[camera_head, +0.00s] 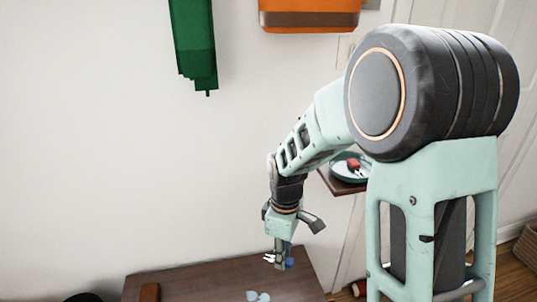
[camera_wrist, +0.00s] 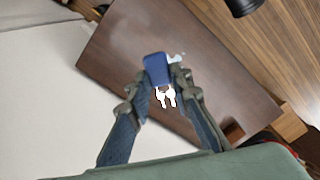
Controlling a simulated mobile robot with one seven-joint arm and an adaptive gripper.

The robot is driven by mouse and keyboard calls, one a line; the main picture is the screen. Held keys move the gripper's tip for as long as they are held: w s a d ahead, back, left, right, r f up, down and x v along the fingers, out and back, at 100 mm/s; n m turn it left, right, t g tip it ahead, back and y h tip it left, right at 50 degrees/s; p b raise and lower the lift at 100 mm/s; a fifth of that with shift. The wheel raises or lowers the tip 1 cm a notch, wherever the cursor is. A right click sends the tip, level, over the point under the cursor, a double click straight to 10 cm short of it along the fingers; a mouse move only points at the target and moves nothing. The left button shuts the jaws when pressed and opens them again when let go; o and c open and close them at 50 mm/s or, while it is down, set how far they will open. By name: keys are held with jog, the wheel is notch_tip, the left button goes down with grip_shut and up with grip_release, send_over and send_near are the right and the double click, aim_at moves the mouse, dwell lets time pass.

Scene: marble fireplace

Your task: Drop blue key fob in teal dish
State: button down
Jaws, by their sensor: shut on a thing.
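The blue key fob (camera_wrist: 156,68) with white keys is between the fingertips of my gripper (camera_wrist: 162,76) in the wrist view. My gripper is shut on it and holds it above a dark wooden table. In the head view, my gripper (camera_head: 280,258) hangs downward, with the fob (camera_head: 289,262) at its tips and the white keys (camera_head: 269,258) to the left. The teal dish (camera_head: 336,174) is on a brown surface behind my arm, partly hidden by it. A red thing and something white lie in the dish.
The dark wooden tabletop (camera_head: 205,283) lies below my gripper. A light-blue object (camera_head: 257,296) lies near its front. A brown block (camera_head: 149,292) is at its left.

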jog(key=w+d+r+m, duration=0.4)
jog(key=d+r+m, duration=0.55)
jog(key=m, duration=0.35)
notch_tip(320, 180, up, 19)
jog(key=s+p, duration=0.2)
jog(key=p, duration=2.7)
jog(key=shift+s+d+m, duration=0.2)
jog(key=shift+s+m, duration=0.1)
jog(key=shift+w, duration=0.1)
